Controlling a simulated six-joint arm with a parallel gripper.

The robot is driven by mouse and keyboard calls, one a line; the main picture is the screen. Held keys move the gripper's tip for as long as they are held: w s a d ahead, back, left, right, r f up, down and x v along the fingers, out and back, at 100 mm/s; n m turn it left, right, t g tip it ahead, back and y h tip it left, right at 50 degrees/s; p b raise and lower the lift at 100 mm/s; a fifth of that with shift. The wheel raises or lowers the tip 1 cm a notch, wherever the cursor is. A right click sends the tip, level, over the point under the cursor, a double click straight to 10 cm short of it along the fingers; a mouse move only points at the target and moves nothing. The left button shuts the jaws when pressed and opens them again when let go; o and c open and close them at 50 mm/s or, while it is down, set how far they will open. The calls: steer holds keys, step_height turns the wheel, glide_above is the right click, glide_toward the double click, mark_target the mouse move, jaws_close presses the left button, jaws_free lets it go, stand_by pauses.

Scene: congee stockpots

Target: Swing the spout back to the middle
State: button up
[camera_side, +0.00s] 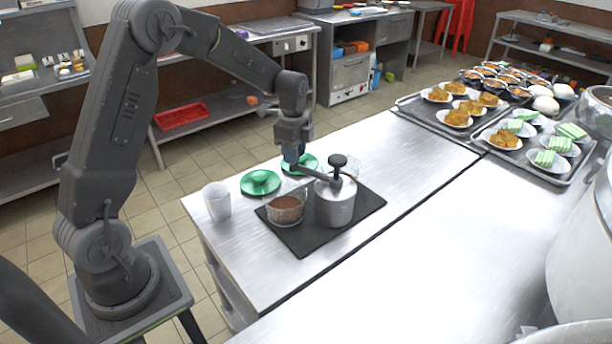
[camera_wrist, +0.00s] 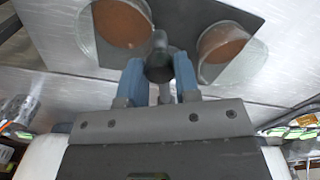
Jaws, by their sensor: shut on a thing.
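A metal pump pot (camera_side: 335,203) with a black knob (camera_side: 338,161) stands on a black mat (camera_side: 368,203). Its dark spout (camera_side: 315,174) reaches out to the left and back in the side view. My gripper (camera_side: 292,160) is at the spout's outer end, pointing down. In the wrist view my blue fingers (camera_wrist: 158,74) stand on both sides of the dark spout (camera_wrist: 159,62), shut on it. A glass bowl with brown filling (camera_side: 286,208) sits left of the pot; a second glass bowl (camera_side: 346,164) is behind it, partly hidden. In the wrist view, bowls flank the spout at left (camera_wrist: 122,22) and right (camera_wrist: 226,50).
A white cup (camera_side: 217,201) stands near the table's left edge. Trays of filled dishes (camera_side: 470,141) are at the back right. The metal counter (camera_side: 425,235) right of the mat is clear.

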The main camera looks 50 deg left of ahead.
steer(key=shift+w, duration=0.15)
steer(key=shift+w+a, duration=0.2)
steer(key=shift+w, duration=0.75)
steer(key=shift+w+a, duration=0.15)
steer(key=shift+w, duration=0.75)
steer(key=o, duration=0.5)
step_height(320, 180, up, 7)
steer(key=shift+r, duration=0.1)
stand_by(0.3)
